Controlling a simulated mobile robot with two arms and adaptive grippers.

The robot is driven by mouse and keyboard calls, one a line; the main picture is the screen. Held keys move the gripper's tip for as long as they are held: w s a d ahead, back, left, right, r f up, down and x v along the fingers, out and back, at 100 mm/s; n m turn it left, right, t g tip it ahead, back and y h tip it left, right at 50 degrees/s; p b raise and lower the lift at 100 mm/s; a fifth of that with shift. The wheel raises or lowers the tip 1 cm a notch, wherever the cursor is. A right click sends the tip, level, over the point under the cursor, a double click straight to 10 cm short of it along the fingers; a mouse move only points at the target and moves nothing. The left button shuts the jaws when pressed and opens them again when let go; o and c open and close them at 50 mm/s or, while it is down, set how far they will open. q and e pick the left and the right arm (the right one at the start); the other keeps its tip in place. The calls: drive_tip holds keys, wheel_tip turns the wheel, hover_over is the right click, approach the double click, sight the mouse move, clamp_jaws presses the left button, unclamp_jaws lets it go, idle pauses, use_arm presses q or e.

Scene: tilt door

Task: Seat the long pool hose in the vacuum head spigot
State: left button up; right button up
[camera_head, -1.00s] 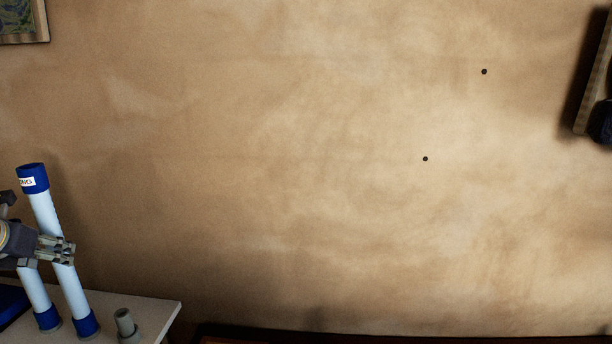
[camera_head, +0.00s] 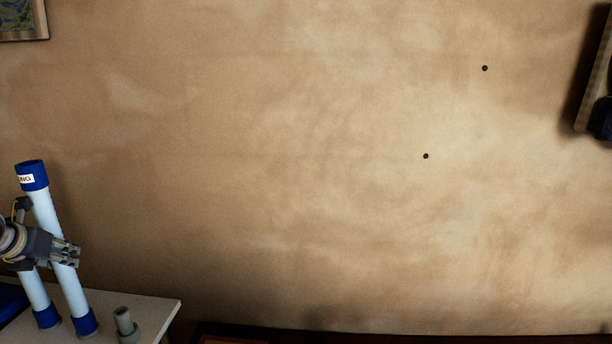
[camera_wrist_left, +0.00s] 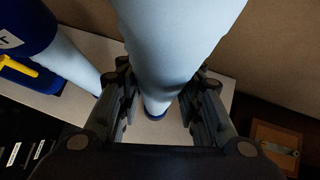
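The long hose (camera_head: 73,285) is a pale blue tube with dark blue ends and a white label ending in "NG". It stands slightly tilted on the white table at the lower left. My left gripper (camera_head: 68,253) is at its middle, fingers open on either side of it. In the left wrist view the hose (camera_wrist_left: 170,40) passes between the fingers (camera_wrist_left: 160,95); whether they touch it I cannot tell. A short grey stub (camera_head: 124,322), apparently the spigot, stands on the table to the right of the hose. My right gripper is not in view.
A second pale blue tube (camera_head: 33,290) stands just left of the long hose, its upper part hidden or shown only in the left wrist view (camera_wrist_left: 65,60). The white table (camera_head: 158,312) ends right of the stub. The brown wall (camera_head: 300,170) behind is mostly bare.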

use_arm(q)
drive_tip(key=shift+r, duration=0.1)
clamp_jaws()
drive_tip(key=shift+r+p, duration=0.6)
drive_tip(key=shift+r, duration=0.1)
wheel_tip(320, 180, up, 2)
drive_tip(key=shift+r+p, duration=0.25)
drive_tip(key=shift+p, duration=0.5)
drive_tip(key=shift+r, duration=0.1)
